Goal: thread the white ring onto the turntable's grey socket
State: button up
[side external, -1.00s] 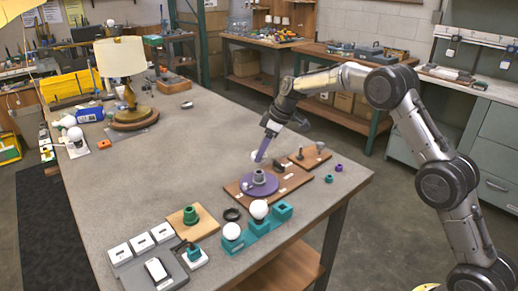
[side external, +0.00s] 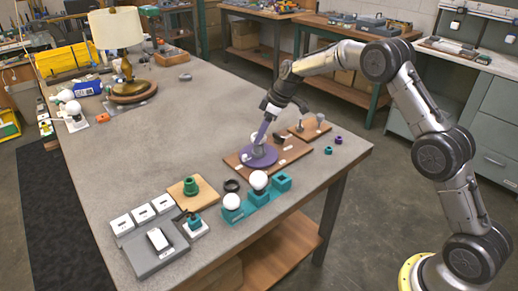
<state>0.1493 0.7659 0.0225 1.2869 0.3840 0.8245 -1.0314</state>
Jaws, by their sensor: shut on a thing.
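The purple turntable (side external: 248,163) lies on a brown board (side external: 288,158) near the right end of the table. Its grey socket (side external: 258,152) stands up at its middle, partly covered by my gripper. My gripper (side external: 257,142) points down with its purple fingers right over the socket, shut on the white ring. Only a small white part of the ring (side external: 254,136) shows at the fingertips. I cannot tell whether the ring is around the socket, touching it or just above it.
A teal holder (side external: 261,197) with white bulbs and a dark ring (side external: 232,186) stand in front of the board. A smaller brown board (side external: 309,130) with upright pegs is behind to the right. The table's middle is clear.

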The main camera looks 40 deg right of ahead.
aim_at(261, 152)
jog(key=shift+f, duration=0.1)
dwell(0.3)
jog(key=shift+f, duration=1.25)
jog(key=shift+f, duration=0.6)
dwell(0.8)
jog(key=o, duration=0.8)
grip_shut()
jog(key=shift+f, duration=0.1)
jog(key=shift+f, duration=0.25)
jog(key=shift+s, duration=0.1)
